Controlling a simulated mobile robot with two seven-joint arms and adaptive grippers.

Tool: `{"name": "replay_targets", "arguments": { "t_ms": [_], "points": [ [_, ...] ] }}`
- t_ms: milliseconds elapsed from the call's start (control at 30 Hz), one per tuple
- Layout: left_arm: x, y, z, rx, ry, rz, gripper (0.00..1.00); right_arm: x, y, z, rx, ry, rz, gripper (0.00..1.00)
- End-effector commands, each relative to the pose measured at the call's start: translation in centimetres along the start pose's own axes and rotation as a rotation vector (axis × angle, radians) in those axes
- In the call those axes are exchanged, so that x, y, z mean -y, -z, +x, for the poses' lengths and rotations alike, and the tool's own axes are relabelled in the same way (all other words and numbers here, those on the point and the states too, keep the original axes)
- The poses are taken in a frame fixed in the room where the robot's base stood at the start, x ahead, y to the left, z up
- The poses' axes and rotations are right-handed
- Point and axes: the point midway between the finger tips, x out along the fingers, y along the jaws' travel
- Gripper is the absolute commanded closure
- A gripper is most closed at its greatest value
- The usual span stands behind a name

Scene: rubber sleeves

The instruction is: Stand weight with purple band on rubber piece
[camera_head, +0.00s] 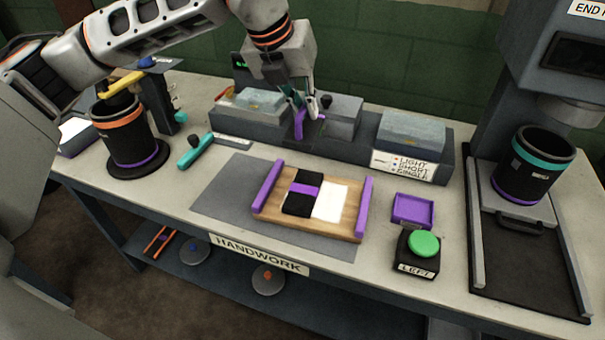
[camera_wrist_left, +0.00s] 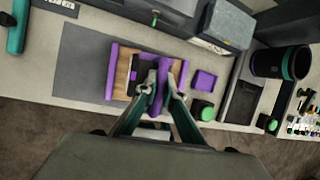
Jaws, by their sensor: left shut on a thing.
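My left gripper (camera_head: 309,106) is shut on a purple piece (camera_head: 299,123) at the grey rack; it also holds this piece in the left wrist view (camera_wrist_left: 157,92). I cannot tell whether this is part of the weight; its lower part is hard to make out against the dark rack slot. A flat black piece with a purple band (camera_head: 304,190), likely the rubber piece, lies on a wooden board (camera_head: 336,228) beside a white sheet (camera_head: 330,201). The board has purple rails on both sides. My right gripper is in neither view.
The grey rack (camera_head: 345,142) runs behind the board. A purple tray (camera_head: 413,209) and a green button (camera_head: 424,244) stand right of it. A teal-banded black cylinder (camera_head: 534,170) is at far right, an orange-banded one (camera_head: 122,135) at left.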

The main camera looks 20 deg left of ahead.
Motion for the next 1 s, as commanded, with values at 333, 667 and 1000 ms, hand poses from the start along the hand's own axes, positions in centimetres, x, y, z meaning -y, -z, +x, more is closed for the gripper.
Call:
{"name": "replay_targets", "arguments": {
  "t_ms": [333, 667, 1000],
  "points": [
    [-1.5, 2.9, 6.9, 0.001, 0.001, -0.001, 1.0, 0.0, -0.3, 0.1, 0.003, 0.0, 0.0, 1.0],
    [-2.3, 4.3, 10.8, 0.005, 0.002, -0.001, 1.0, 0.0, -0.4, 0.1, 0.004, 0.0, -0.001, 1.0],
    [-3.0, 5.5, 13.5, 0.002, 0.001, -0.001, 1.0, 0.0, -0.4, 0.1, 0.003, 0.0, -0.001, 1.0]
  ]
}}
